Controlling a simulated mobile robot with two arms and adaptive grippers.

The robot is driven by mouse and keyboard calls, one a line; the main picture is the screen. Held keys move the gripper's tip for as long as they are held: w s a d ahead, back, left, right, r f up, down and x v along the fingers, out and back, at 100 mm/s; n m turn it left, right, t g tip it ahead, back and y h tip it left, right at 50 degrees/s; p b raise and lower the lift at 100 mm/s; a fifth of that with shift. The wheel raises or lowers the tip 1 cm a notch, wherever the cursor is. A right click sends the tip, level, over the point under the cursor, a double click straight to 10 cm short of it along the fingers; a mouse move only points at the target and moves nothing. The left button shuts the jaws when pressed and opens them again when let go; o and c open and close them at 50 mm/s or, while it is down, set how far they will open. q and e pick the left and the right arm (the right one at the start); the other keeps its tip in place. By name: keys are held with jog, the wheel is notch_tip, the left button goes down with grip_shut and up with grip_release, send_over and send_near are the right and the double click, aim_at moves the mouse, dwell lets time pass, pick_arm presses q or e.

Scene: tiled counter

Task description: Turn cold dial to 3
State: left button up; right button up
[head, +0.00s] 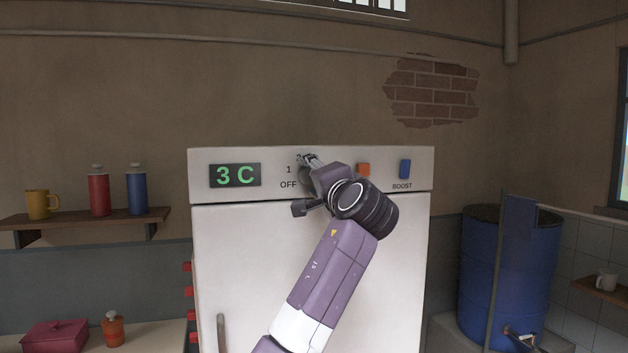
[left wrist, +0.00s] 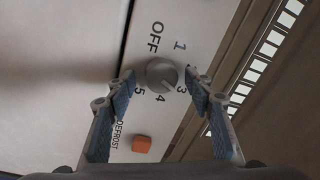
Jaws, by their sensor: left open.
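The cold dial (left wrist: 161,73) is a round grey knob on the fridge's white top panel, ringed by OFF and numbers. A pale mark on its face seems to point toward the 3 and 4 side, but I cannot tell exactly where. My left gripper (left wrist: 160,77) is open, with one fingertip on each side of the dial; contact is unclear. In the head view the left gripper (head: 308,160) reaches the panel and partly covers the dial (head: 304,174). A green display (head: 235,175) reads 3 C. My right gripper is out of view.
Right of the dial are an orange button (head: 363,169), which also shows in the wrist view (left wrist: 142,144), and a blue BOOST switch (head: 405,168). A shelf (head: 75,220) with a mug and bottles is left of the fridge (head: 240,260). A blue barrel (head: 500,270) stands right.

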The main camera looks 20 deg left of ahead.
pick_arm(q)
jog(key=r+v, duration=0.1)
jog(key=v, duration=1.1)
jog(key=shift+f, duration=0.5)
jog(key=shift+f, duration=0.1)
